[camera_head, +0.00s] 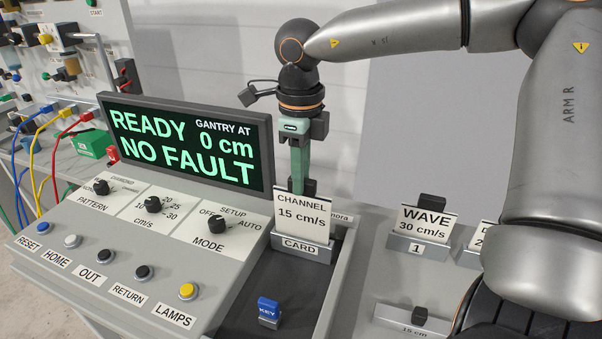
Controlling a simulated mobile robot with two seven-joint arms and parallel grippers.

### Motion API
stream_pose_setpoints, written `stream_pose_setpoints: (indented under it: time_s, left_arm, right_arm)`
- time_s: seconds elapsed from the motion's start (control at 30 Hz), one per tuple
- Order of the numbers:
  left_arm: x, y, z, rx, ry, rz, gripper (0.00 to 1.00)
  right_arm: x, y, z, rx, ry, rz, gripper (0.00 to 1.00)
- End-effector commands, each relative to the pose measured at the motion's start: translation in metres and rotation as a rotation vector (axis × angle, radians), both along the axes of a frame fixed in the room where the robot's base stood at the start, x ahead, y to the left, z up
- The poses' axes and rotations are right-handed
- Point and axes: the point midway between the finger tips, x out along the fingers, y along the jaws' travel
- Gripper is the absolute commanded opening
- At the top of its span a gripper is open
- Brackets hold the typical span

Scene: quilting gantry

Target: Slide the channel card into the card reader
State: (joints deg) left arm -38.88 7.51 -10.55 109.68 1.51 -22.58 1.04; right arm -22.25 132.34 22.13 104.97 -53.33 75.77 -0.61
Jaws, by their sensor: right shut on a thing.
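The white channel card (302,213), marked "CHANNEL 15 cm/s", stands upright with its lower edge at the grey card reader (301,250), labelled "CARD". Its lower edge is hidden behind the reader's front, and I cannot tell how deep it sits. My right gripper (300,182) points down from above, just behind the card's printed face, and is shut on the card's dark grip tab. The fingertips are partly hidden by the card. My left gripper is not in view.
A display (187,142) reads "READY, GANTRY AT 0 cm, NO FAULT". A sloped panel with knobs and buttons (130,235) lies left. A blue key (268,308) stands in front of the reader. A wave card (425,222) stands in holder 1 at right, beside another card partly hidden by my arm.

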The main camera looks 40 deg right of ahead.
Motion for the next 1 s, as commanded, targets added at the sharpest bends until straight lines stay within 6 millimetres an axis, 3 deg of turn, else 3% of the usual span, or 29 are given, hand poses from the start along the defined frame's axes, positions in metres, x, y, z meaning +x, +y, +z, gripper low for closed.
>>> stream_pose_setpoints:
  time_s: [1.0]
  left_arm:
    - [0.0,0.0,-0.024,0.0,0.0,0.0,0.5]
  right_arm:
    - [0.0,0.0,-0.027,0.0,0.001,0.0,0.0]
